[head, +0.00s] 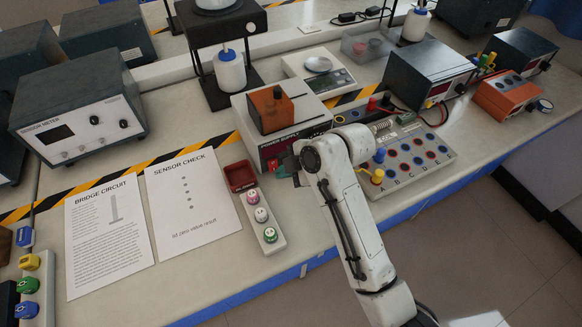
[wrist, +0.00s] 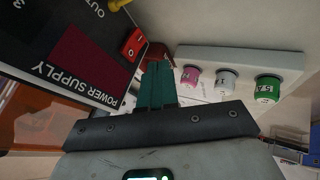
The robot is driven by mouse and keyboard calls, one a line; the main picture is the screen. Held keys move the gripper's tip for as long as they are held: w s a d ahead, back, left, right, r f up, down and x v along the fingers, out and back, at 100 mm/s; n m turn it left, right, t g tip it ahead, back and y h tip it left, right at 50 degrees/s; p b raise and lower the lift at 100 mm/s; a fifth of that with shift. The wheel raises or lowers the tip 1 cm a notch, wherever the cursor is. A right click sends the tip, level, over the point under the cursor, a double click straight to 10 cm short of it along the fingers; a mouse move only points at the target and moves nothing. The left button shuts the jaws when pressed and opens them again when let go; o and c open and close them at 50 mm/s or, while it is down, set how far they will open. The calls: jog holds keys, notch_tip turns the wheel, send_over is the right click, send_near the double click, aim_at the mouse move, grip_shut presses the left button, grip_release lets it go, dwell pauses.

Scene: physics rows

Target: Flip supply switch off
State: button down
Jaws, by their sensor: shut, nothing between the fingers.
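The power supply (head: 250,137) is a pale box with a dark front panel and an orange block on top, in the middle of the head view. Its dark lettered panel (wrist: 75,50) fills the upper left of the wrist view. A red switch (wrist: 133,43) sits at that panel's edge. My gripper (wrist: 157,68) has green fingers pressed together, with nothing between them. The fingertips are close beside the switch in the picture; I cannot tell whether they touch it. In the head view my gripper (head: 277,168) is at the panel's front, and my wrist hides part of it.
A white strip with pink, white and green round pieces (head: 263,215) and a red tray (head: 240,175) lie left of my gripper. The circuit board (head: 415,160) with coloured sockets stands at right, partly behind my arm. Paper sheets (head: 190,205) lie flat at left.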

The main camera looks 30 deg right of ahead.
jog(key=w+r+v, duration=0.1)
jog(key=w+v, duration=0.1)
jog(key=v, duration=0.7)
jog(key=shift+s+d+r, duration=0.2)
jog(key=shift+d+r, duration=0.05)
jog(key=shift+r, duration=0.15)
jog(key=s+f+m, duration=0.2)
jog(key=s+f, duration=0.1)
jog(key=s, duration=0.1)
jog(key=s+d+f+m+g+h, duration=0.1)
jog(key=s+f+m, duration=0.2)
jog(key=s+f, duration=0.1)
jog(key=s+d+f+m+g+h, duration=0.1)
jog(key=s+f+m, duration=0.2)
jog(key=s+f, duration=0.1)
jog(key=s+d+f+m+g+h, duration=0.1)
jog(key=s+f+m, duration=0.2)
jog(key=s, duration=0.5)
jog(key=s+d+f+m+g+h, duration=0.2)
jog(key=s+f+m, duration=0.1)
jog(key=s+m, duration=0.3)
jog(key=shift+s+d, duration=0.25)
jog(key=shift+s, duration=0.8)
